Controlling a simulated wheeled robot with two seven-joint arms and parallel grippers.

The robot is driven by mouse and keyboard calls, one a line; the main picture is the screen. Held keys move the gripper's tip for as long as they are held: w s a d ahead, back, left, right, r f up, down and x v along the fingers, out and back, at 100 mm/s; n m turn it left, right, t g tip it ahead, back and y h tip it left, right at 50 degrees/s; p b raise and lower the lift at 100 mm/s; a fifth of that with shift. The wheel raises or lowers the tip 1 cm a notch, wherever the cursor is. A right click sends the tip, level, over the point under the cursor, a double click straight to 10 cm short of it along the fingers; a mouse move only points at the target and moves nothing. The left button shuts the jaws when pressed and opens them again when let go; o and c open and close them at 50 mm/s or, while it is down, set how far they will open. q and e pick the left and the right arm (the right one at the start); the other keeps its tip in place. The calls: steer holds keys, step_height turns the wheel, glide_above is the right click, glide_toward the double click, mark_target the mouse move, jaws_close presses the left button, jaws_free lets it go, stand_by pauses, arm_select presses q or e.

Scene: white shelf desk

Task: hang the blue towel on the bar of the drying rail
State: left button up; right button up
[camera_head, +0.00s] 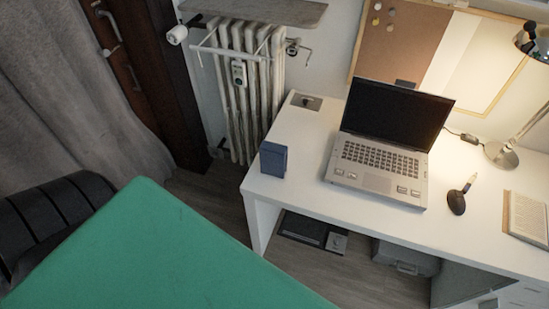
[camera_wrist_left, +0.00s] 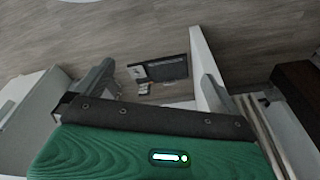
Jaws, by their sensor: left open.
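A dark blue, block-shaped thing (camera_head: 273,160) stands on the left end of the white desk in the head view. It may be the folded blue towel; I cannot tell for sure. The white drying rail (camera_head: 232,52) is on the front of the radiator, its front bar running across the upper ribs, and no towel hangs on it. My left gripper (camera_wrist_left: 155,88) shows in its wrist view, fingers wide apart with nothing between them, above the floor. Neither gripper can be made out in the head view, and the right one is in no view.
The white desk (camera_head: 312,165) holds an open laptop (camera_head: 378,173), a lamp, a pen stand and a book. The radiator (camera_head: 240,110) stands left of the desk, below a shelf (camera_head: 265,10). Grey boxes lie under the desk. A curtain hangs at the left.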

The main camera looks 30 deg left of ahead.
arm_select(q)
steer(key=w+d+r+m+t+h, duration=0.1)
steer(key=w+d+r+t+h, duration=0.15)
steer(key=r, duration=1.05)
steer(key=w+d+r+m+t+h, duration=0.15)
steer(key=w+r, duration=0.25)
steer(key=r, duration=0.8)
steer(key=n+t+y, duration=0.8)
steer(key=t+y, duration=0.1)
steer(key=t, duration=0.2)
glide_toward(275, 144)
steer(key=x, duration=0.5)
steer(key=shift+d+f, duration=0.2)
steer(key=shift+f, duration=0.15)
steer(key=x, duration=0.2)
steer(key=p+x, duration=0.1)
steer(key=x, duration=0.2)
steer(key=shift+a+r, duration=0.15)
steer(key=shift+a, duration=0.1)
steer(key=shift+w+a, duration=0.1)
steer(key=shift+w, duration=0.2)
arm_select(e)
steer(key=shift+a+r, duration=0.35)
steer(key=shift+r, duration=0.1)
